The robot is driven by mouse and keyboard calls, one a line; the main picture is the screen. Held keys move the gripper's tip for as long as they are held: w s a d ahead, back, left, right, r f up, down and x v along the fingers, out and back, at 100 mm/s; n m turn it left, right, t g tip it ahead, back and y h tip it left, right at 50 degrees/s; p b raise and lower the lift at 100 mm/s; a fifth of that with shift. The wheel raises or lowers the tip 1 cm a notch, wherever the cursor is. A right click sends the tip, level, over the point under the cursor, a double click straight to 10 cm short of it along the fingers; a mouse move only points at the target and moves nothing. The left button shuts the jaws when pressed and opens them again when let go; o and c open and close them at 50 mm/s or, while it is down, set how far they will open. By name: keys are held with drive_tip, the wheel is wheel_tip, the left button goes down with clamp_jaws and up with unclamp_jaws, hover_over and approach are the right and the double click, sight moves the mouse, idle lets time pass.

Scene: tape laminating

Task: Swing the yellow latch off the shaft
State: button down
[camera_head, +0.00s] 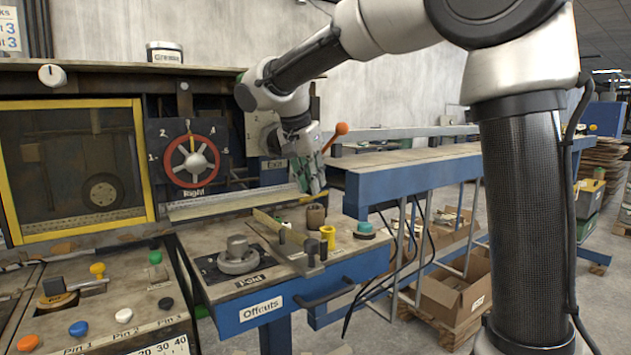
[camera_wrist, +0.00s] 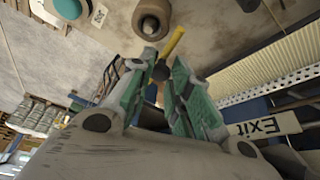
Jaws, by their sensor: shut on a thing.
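My gripper (camera_head: 316,190) points down over the right side of the bench, below the Exit sign. In the wrist view my gripper (camera_wrist: 163,68) has its two green fingers closed around the dark end of a yellow bar, which I take as the yellow latch (camera_wrist: 174,41). The bar leans away from the fingertips, close to a round brown part (camera_wrist: 152,18). In the head view the gripped part is hidden by the fingers. I cannot tell which part is the shaft, nor whether the latch is on it.
A brown roll (camera_head: 316,215), a yellow spool (camera_head: 327,237) and a teal knob (camera_head: 364,230) stand on the bench below my gripper. A red wheel (camera_head: 193,161) is at left. An orange-knobbed lever (camera_head: 341,128) is just right of my gripper. The Exit sign (camera_wrist: 264,127) is close on the right.

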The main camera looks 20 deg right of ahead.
drive_tip(key=c, duration=1.3)
unclamp_jaws()
drive_tip(key=shift+r, duration=0.1)
drive_tip(key=v, duration=1.1)
drive_tip(key=shift+s+a+r, duration=0.15)
drive_tip(key=shift+s+r, duration=0.05)
drive_tip(key=shift+r, duration=0.15)
